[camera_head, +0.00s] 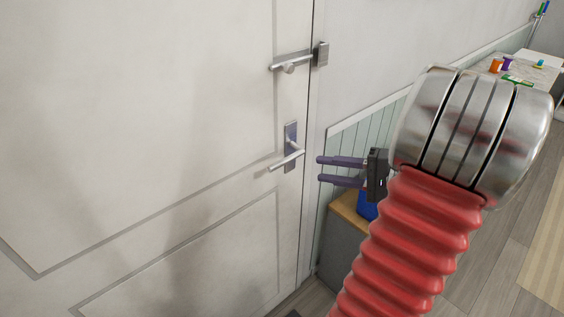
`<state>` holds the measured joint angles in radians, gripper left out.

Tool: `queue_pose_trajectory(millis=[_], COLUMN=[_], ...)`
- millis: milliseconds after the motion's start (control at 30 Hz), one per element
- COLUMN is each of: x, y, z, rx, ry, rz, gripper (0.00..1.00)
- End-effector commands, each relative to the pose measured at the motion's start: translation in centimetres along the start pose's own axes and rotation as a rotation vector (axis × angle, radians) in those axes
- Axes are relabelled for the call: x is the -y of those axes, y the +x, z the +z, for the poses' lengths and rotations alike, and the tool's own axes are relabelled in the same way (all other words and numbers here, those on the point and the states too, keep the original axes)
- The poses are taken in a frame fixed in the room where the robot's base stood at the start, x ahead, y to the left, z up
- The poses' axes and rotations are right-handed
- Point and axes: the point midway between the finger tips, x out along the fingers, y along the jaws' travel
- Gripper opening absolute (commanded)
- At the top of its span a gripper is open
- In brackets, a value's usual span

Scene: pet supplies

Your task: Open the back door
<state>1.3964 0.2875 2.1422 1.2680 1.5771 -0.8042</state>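The white back door (130,120) fills the left of the view and looks shut in its frame. A silver lever handle (287,160) on a backplate sits near its right edge. Above it is a silver latch (292,63) that reaches across to a catch on the frame. My gripper (320,170) points left toward the lever handle, with its two dark purple fingers apart and nothing visible between them. It appears a little to the right of the handle, not touching it.
A wooden-topped cabinet (350,213) with a blue item (367,205) stands below and behind my gripper. A table (528,70) with small coloured containers is at the far right. Wood floor (490,255) shows at the lower right.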

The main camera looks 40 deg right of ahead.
Motion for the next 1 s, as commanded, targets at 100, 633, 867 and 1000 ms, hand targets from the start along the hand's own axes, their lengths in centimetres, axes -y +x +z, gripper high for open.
queue_pose_trajectory(millis=[100,633,867,1000], x=[0.0,0.0,0.0,0.1], y=[-0.5,1.0,3.9,5.8], z=[-0.4,-0.3,-0.3,-0.3], rx=[-0.014,-0.01,-0.007,-0.007], ry=[0.0,0.0,0.0,-0.001], rz=[-0.014,-0.011,-0.011,-0.011], gripper=[0.33,0.33,0.33,0.33])
